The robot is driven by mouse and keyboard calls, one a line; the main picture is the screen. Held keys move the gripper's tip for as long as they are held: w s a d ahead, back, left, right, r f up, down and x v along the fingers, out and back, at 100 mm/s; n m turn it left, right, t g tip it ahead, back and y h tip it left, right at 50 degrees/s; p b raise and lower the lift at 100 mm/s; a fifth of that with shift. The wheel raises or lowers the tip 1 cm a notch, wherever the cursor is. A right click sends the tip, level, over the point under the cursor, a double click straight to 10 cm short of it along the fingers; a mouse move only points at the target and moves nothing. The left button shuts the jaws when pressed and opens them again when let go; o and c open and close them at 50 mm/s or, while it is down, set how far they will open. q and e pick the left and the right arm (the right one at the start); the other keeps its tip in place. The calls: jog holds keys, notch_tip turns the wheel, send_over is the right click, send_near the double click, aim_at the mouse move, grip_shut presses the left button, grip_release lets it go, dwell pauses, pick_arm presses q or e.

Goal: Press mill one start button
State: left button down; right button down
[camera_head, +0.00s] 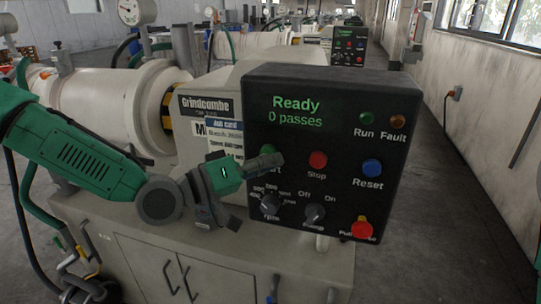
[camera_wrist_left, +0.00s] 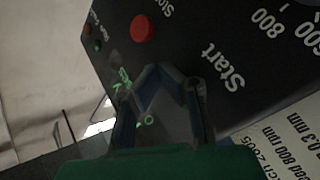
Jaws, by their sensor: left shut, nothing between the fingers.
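The black control panel (camera_head: 330,84) of the near mill reads "Ready, 0 passes". The green Start button (camera_head: 267,149) shows only as a sliver above my left gripper (camera_head: 270,162), which is shut and empty in front of it. The gripper covers part of the "Start" label. In the left wrist view the closed fingers (camera_wrist_left: 168,72) lie over the panel beside the "Start" lettering (camera_wrist_left: 223,66), and the button is hidden behind them. I cannot tell whether the fingertips touch it. My right gripper is not in view.
The red Stop button (camera_head: 318,160) is just right of Start, with the blue Reset button (camera_head: 372,168) beyond it. The rpm knob (camera_head: 270,206) and pump knob (camera_head: 314,214) sit below. A red emergency button (camera_head: 362,229) is at lower right. Another panel (camera_head: 349,46) stands behind.

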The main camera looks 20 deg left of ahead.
pick_arm(q)
jog(key=shift+a, duration=0.55)
jog(key=shift+w+a+f, duration=0.1)
jog(key=shift+w+a, duration=0.05)
jog(key=shift+a, duration=0.4)
jog(key=shift+w+d, duration=0.1)
jog(key=shift+d, duration=0.4)
jog(key=shift+w+d, duration=0.15)
jog(key=shift+d, duration=0.4)
jog(key=shift+w+a, duration=0.1)
jog(key=shift+a, duration=0.8)
jog(key=shift+s+d, duration=0.45)
jog(key=shift+s, duration=0.4)
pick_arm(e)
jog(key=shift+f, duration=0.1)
